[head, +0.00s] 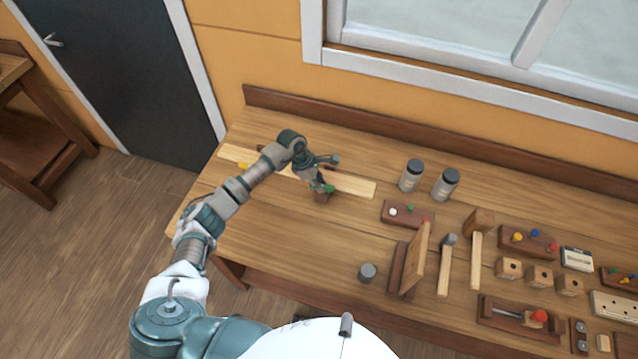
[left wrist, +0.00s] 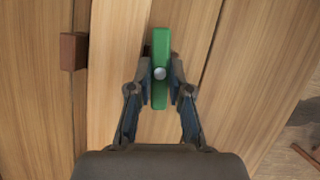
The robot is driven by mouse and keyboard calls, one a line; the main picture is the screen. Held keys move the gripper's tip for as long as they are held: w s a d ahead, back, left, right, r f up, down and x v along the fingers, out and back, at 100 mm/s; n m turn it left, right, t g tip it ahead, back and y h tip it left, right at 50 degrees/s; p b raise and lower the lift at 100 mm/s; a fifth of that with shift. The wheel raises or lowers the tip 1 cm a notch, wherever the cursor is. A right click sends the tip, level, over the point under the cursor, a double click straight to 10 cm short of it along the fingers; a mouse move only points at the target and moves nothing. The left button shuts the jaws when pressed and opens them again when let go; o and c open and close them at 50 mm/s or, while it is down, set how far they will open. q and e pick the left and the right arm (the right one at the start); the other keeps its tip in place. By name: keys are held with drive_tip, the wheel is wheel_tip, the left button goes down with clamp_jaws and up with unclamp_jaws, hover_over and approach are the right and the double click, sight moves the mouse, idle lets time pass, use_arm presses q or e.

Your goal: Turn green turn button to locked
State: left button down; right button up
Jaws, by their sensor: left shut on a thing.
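The green turn button (left wrist: 161,45) is a long green bar with a round silver pivot at its middle. In the left wrist view it lies lengthwise up the picture, over a pale plank. My left gripper (left wrist: 160,82) is shut on it, one finger on each side near the pivot. In the head view the green turn button (head: 329,188) shows only in part under my left gripper (head: 318,186), by the front edge of the pale plank (head: 355,184). The gripper hides the rest. My right gripper is not in view.
A yellow part (head: 243,165) sits on the plank's left stretch. Two dark-lidded jars (head: 411,176) stand right of the plank. Blocks, a mallet (head: 446,265) and small fixtures crowd the bench's right side. The bench front left of the grey cylinder (head: 367,272) is clear.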

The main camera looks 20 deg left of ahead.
use_arm(q)
drive_tip(key=n+t, duration=0.1)
drive_tip(key=n, duration=0.1)
drive_tip(key=n+t, duration=0.1)
drive_tip(key=n, duration=0.2)
drive_tip(key=shift+d+r+y, duration=0.2)
drive_tip(key=shift+y, duration=0.2)
drive_tip(key=n+t+y, duration=0.1)
drive_tip(key=n, duration=0.3)
drive_tip(key=n+y, duration=0.1)
drive_tip(key=n, duration=0.2)
drive_tip(key=shift+d+t+b, duration=0.15)
drive_tip(key=shift+t+b, duration=0.2)
drive_tip(key=shift+t, duration=0.05)
drive_tip(key=shift+r+n+y+b, duration=0.15)
drive_tip(key=shift+n+y+b, duration=0.55)
drive_tip(key=shift+n, duration=1.3)
drive_tip(key=c, duration=1.3)
unclamp_jaws()
drive_tip(key=shift+o, duration=1.1)
drive_tip(key=shift+f, duration=0.2)
